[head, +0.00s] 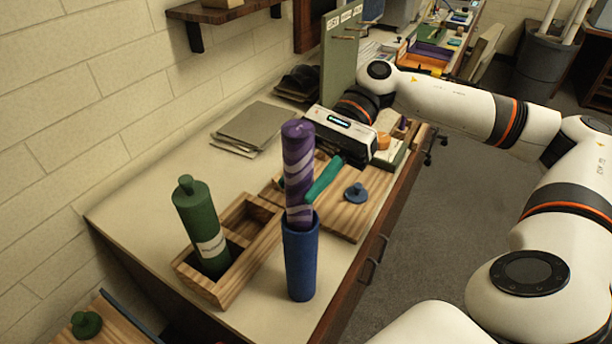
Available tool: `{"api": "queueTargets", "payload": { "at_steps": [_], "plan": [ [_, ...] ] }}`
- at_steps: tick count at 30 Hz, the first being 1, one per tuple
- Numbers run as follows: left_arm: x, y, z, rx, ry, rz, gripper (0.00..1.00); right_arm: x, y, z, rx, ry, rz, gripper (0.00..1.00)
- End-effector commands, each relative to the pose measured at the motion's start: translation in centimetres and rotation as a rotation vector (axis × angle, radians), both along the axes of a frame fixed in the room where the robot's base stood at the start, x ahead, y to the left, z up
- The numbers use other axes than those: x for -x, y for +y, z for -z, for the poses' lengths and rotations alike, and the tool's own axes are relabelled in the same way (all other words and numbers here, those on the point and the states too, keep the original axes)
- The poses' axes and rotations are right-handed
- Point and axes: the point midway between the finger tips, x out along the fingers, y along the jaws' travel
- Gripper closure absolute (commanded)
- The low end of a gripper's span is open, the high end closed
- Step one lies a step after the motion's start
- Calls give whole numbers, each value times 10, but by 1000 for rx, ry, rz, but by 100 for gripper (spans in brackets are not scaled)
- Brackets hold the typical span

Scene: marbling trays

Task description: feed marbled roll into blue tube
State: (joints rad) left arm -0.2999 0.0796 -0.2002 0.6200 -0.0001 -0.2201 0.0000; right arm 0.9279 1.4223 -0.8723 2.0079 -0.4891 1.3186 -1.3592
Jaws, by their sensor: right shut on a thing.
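The marbled roll (298,150), purple with pale swirls, stands nearly upright. Its lower end meets the mouth of the blue tube (300,262) and looks to be inside the rim; how deep it goes is hidden. The blue tube is upright near the front edge of the bench. My right gripper (312,190) has teal fingers and reaches in from the right, shut on the roll above the tube's rim. The far finger is mostly hidden behind the roll. A blue cap (355,192) with a knob lies on a wooden board behind the tube. My left gripper is out of view.
A capped green tube (200,222) stands in a wooden rack (222,285) left of the blue tube. A green cap (86,324) lies on a wooden surface at lower left. Grey sheets (254,126) lie by the wall. Some bare bench (150,200) shows at left.

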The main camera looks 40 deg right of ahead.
Motion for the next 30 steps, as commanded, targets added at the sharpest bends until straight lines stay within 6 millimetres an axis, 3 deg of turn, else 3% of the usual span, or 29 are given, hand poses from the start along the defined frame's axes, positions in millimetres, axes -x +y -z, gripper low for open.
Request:
{"api": "queueTargets", "payload": {
  "at_steps": [8, 9, 14, 23, 30],
  "plan": [
    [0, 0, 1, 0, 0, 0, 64, 0, 0, 1, 0, 0, 0, 89],
    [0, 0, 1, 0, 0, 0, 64, 0, 0, 1, 0, 0, 0, 63],
    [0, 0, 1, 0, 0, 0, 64, 0, 0, 1, 0, 0, 0, 39],
    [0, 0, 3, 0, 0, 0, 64, -1, -2, 1, 0, 0, 0, 39],
    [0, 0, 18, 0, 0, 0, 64, -9, -32, -9, 0, -2, 5, 39]
  ]
}}
